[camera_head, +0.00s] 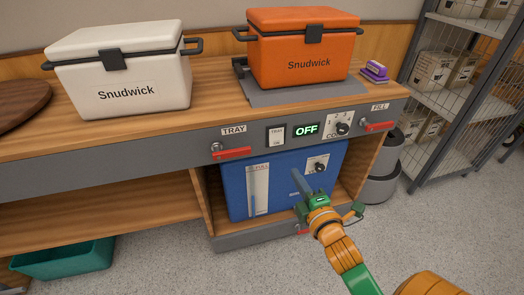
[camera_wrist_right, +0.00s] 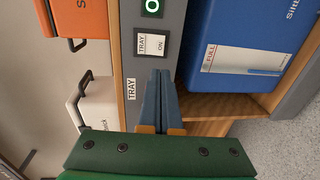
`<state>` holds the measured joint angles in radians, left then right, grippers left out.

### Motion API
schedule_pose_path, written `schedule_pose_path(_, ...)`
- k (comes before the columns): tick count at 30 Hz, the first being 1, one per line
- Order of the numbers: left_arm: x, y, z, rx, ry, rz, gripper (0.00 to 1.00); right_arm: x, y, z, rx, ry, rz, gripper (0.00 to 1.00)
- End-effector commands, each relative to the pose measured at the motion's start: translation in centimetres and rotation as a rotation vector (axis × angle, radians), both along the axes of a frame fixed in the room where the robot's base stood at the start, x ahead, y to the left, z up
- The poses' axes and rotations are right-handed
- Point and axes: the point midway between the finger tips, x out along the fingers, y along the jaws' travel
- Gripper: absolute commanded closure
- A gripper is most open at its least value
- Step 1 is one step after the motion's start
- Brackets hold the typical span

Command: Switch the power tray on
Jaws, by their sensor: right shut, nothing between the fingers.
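The white switch (camera_head: 276,136), labelled TRAY and ON, sits on the grey front panel of the counter; it also shows in the right wrist view (camera_wrist_right: 152,46). Beside it a small display (camera_head: 307,130) reads OFF in green. A grey flat tray (camera_head: 293,97) lies on the counter under the orange cooler. My right gripper (camera_head: 297,176) is shut and empty, with its blue-grey fingers in front of the blue box and below the switch in the head view. In the right wrist view the fingertips (camera_wrist_right: 160,73) point toward the switch, apparently apart from it. My left gripper is not in view.
An orange cooler (camera_head: 300,50) and a white cooler (camera_head: 125,78) stand on the counter. Red handles (camera_head: 232,153) and a dial (camera_head: 343,128) are on the panel. A blue box (camera_head: 285,165) sits below. A wire-mesh rack (camera_head: 440,85) stands at the right.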

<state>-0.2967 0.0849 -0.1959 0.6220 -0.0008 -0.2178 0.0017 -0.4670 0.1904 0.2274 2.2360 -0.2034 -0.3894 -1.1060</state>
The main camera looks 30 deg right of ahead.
Motion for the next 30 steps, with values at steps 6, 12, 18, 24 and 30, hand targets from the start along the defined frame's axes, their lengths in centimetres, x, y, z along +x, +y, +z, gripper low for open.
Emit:
schedule_pose_path(6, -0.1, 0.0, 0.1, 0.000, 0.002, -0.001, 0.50, 0.1, 0.0, 0.1, 0.003, 0.001, 0.000, 1.00)
schedule_pose_path(12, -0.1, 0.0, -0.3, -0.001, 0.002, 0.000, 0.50, 2.5, -0.6, -0.3, 0.003, -0.003, 0.000, 1.00)
schedule_pose_path(18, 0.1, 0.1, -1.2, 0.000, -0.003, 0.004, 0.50, 6.8, -1.6, -1.0, 0.005, -0.001, -0.002, 1.00)
schedule_pose_path(24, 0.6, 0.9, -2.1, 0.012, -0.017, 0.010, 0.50, 10.7, -2.6, -1.6, 0.007, -0.001, -0.002, 1.00)
schedule_pose_path(30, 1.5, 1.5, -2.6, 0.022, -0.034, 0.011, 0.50, 13.1, -3.1, -1.8, 0.005, 0.001, 0.000, 1.00)
